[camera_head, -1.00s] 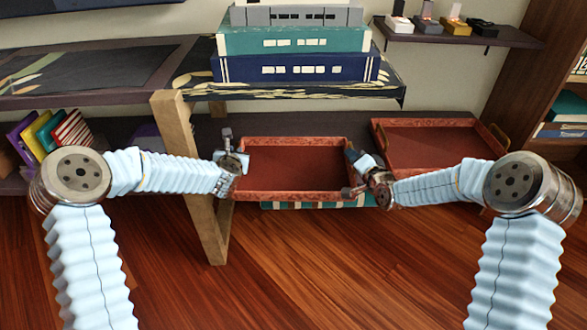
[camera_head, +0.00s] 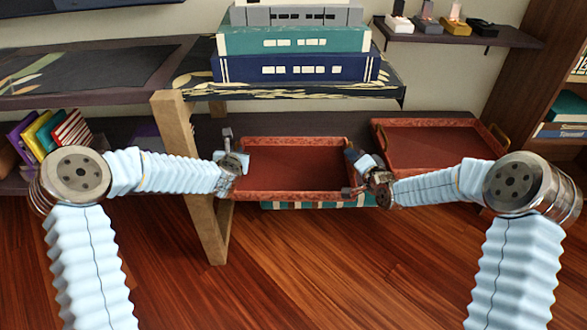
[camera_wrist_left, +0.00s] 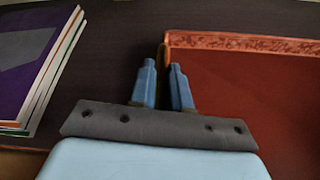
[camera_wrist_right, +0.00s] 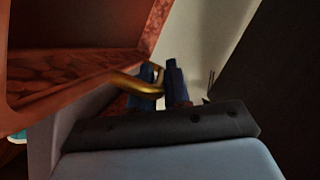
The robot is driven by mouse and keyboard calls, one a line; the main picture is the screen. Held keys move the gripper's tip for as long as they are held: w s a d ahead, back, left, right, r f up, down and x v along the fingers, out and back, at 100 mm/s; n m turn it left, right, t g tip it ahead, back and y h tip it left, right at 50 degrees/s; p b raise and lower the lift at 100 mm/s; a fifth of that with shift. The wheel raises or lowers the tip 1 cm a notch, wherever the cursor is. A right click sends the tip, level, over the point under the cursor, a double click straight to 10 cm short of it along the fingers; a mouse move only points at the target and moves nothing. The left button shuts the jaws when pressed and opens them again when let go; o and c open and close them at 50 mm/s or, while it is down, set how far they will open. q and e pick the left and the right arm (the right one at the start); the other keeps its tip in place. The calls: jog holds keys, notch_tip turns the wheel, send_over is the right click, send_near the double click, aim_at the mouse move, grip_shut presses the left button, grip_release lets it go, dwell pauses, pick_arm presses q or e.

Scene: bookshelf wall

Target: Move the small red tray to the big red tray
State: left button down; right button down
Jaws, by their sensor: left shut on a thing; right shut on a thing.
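The small red tray (camera_head: 296,167) sits at the middle of the head view, between my two grippers, above or on some teal and white striped books. My left gripper (camera_head: 232,150) is shut on its left side; the left wrist view shows the fingers (camera_wrist_left: 164,85) closed at the tray's edge (camera_wrist_left: 240,42). My right gripper (camera_head: 357,172) is shut on the right side; the right wrist view shows the fingers (camera_wrist_right: 160,85) around a gold handle (camera_wrist_right: 130,84). The big red tray (camera_head: 435,145) lies to the right on the lower shelf, apart from the small one, partly behind my right arm.
A wooden shelf leg (camera_head: 190,170) stands just left of the small tray. The upper shelf with large teal and blue books (camera_head: 295,68) overhangs behind it. Upright books (camera_head: 55,135) are at the left. The floor in front is clear.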

dwell(0.3)
